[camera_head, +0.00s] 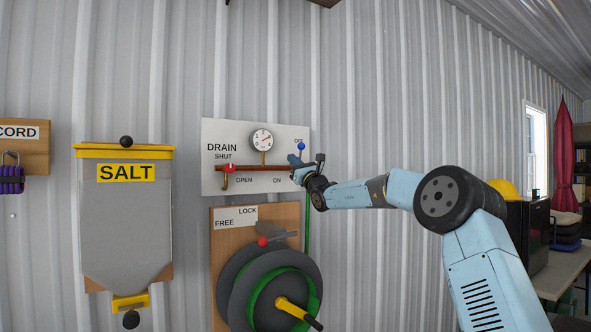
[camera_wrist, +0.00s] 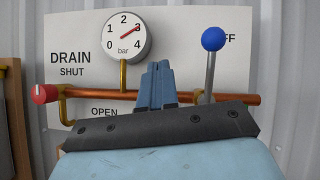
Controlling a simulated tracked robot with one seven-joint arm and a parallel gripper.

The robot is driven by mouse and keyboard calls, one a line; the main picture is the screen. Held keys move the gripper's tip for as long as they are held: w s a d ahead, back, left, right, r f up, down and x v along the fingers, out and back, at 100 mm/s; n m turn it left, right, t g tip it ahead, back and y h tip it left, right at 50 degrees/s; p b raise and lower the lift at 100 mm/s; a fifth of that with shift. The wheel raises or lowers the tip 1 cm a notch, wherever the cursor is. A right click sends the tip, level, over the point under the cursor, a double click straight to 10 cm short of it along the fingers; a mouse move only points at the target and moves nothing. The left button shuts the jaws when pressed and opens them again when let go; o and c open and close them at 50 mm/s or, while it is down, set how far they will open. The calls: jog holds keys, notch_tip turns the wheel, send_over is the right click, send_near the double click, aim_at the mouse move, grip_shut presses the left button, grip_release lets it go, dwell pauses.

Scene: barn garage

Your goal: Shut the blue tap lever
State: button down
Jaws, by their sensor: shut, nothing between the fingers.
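The blue tap lever, a grey rod with a blue ball knob (camera_head: 301,146), stands nearly upright on the copper pipe of the drain board. In the wrist view its knob (camera_wrist: 213,39) partly covers the OFF label at upper right. My gripper (camera_head: 293,160) is at the board's right side, close to the lever. In the wrist view its blue fingers (camera_wrist: 158,75) are shut and empty, left of the lever's rod with a visible gap. The lever's foot is hidden behind my gripper body. The ON label is hidden in the wrist view.
A red tap knob (camera_wrist: 44,94) sits at the pipe's left, by SHUT. A pressure gauge (camera_wrist: 127,36) stands above the copper pipe (camera_wrist: 240,98), its red needle towards 3. Below hangs a hose reel (camera_head: 240,290); a salt hopper (camera_head: 125,220) is left.

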jog(key=s+f, duration=0.2)
jog(key=s, duration=0.5)
jog(key=shift+s+d+f, duration=0.35)
jog(key=shift+s+f, duration=0.05)
jog(key=s+a+f+n+g+y, duration=0.1)
jog(key=s+a+n+g, duration=0.2)
jog(key=s+n+g, duration=0.3)
jog(key=s+a+f+n+g+y, duration=0.1)
jog(key=s+a+n+g, duration=0.1)
jog(key=s+n+g, duration=0.35)
jog(key=s+d+f+n+g+h, duration=0.1)
jog(key=s+f+n+h, duration=0.15)
jog(key=s, duration=0.45)
jog(key=s+d+f+n+g+h, duration=0.1)
jog(key=s+f+n+h, duration=0.1)
jog(key=s+f+n, duration=0.35)
jog(key=s+d+f+n+h, duration=0.1)
jog(key=s+d+f+h, duration=0.3)
jog(key=s+d, duration=0.6)
jog(key=s+d+f+n+h, duration=0.2)
jog(key=s+d+f+h, duration=0.3)
jog(key=s+d, duration=0.5)
jog(key=s+d+f+n+h, duration=0.2)
jog(key=s+d+f+h, duration=0.3)
jog(key=s+d, duration=0.5)
notch_tip(320, 180, down, 2)
jog(key=shift+d+f, duration=0.25)
jog(key=shift+d, duration=0.9)
jog(key=shift+n+t, duration=0.25)
